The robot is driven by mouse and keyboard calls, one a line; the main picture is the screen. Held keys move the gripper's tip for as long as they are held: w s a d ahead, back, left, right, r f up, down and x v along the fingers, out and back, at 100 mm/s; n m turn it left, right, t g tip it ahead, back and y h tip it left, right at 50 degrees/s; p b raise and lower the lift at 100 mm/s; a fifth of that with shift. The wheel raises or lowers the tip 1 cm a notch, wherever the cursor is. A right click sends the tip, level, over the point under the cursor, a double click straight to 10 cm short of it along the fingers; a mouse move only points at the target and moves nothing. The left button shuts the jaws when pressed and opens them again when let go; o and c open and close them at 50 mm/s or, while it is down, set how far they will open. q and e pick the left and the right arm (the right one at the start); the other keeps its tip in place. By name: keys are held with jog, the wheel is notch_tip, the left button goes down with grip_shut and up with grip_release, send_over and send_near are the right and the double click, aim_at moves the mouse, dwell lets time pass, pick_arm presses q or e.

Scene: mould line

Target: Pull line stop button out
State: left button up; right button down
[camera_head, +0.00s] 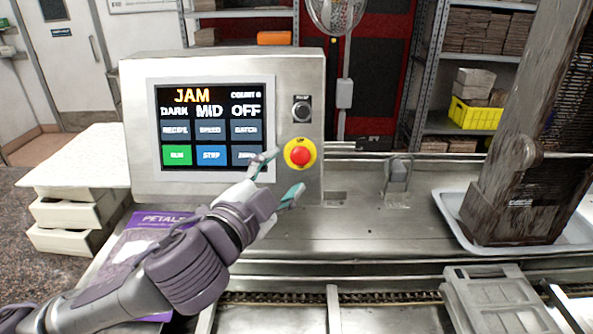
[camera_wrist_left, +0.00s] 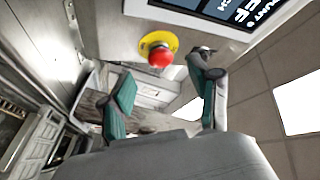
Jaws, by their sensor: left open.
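The line stop button (camera_head: 300,155) is a red mushroom head on a round yellow plate, low on the right side of the steel control panel (camera_head: 225,65). It also shows in the left wrist view (camera_wrist_left: 160,56), beyond the fingertips. My left gripper (camera_head: 278,178) is open and empty, with teal finger pads, just below and left of the button. In the left wrist view the two fingers (camera_wrist_left: 165,88) stand apart, and a gap shows between them and the button. My right gripper is not in view.
The panel screen (camera_head: 212,125) reads JAM, and a black knob (camera_head: 301,109) sits above the button. A purple PETALS packet (camera_head: 150,235) lies below the panel under my left arm. A dark wooden block (camera_head: 510,180) stands in a tray (camera_head: 450,215) at right. The steel deck between is mostly clear.

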aim_at(297, 159)
pick_arm(q)
jog(key=x, duration=0.5)
jog(key=shift+w+d, duration=0.2)
jog(key=shift+w, duration=0.1)
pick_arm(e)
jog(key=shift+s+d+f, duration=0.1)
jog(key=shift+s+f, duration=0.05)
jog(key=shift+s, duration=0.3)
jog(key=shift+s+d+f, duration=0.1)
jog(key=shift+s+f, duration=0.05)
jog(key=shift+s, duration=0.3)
pick_arm(q)
jog(key=shift+c, duration=0.7)
grip_shut()
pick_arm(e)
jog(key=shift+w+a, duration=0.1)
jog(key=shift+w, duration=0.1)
